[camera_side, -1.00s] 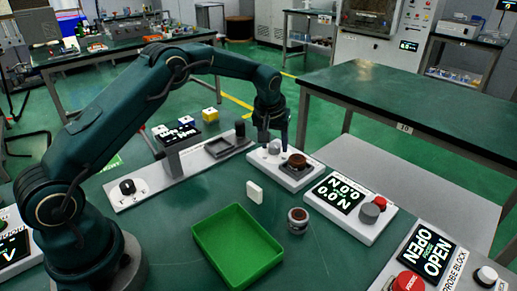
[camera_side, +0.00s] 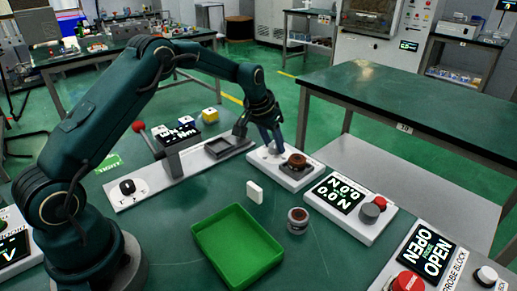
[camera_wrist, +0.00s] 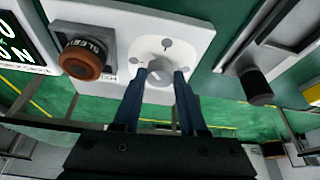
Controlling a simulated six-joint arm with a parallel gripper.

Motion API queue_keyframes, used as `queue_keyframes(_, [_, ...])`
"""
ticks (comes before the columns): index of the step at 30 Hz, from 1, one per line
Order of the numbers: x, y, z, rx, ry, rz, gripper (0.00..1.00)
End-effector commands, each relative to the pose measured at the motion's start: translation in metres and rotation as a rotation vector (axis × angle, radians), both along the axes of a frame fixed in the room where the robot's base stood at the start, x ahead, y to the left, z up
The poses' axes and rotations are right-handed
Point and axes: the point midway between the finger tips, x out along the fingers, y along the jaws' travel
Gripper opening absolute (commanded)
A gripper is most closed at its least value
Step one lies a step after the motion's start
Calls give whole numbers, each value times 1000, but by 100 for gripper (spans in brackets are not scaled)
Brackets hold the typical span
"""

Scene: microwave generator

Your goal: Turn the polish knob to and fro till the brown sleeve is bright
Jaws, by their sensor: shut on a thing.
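The brown sleeve (camera_side: 297,160) sits upright on a dark mount on the white polish plate (camera_side: 284,173). It looks dull brown. In the wrist view the sleeve (camera_wrist: 80,62) is left of the polish knob, with lettering on the mount beside it. The grey polish knob (camera_wrist: 160,73) is on the same plate, with small round marks around it. My gripper (camera_wrist: 164,76) is shut on the knob, one dark blue finger on each side. In the side view my gripper (camera_side: 271,148) leans in from above, left of the sleeve, and partly hides the knob.
A display box with a red button (camera_side: 381,202) stands right of the plate. A black-knobbed fixture (camera_side: 127,187) is at left.

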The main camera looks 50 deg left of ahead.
Motion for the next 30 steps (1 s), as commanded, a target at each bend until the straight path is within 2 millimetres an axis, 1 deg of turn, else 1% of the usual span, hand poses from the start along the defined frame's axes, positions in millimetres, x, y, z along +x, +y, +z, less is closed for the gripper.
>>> queue_keyframes(9, [0,3,0,-2,0,-295,0])
queue_keyframes(18, [1,4,0,1,-1,-531,0])
queue_keyframes(24, [1,4,0,2,0,-635,0])
queue_keyframes(30, [1,4,0,1,2,-689,0])
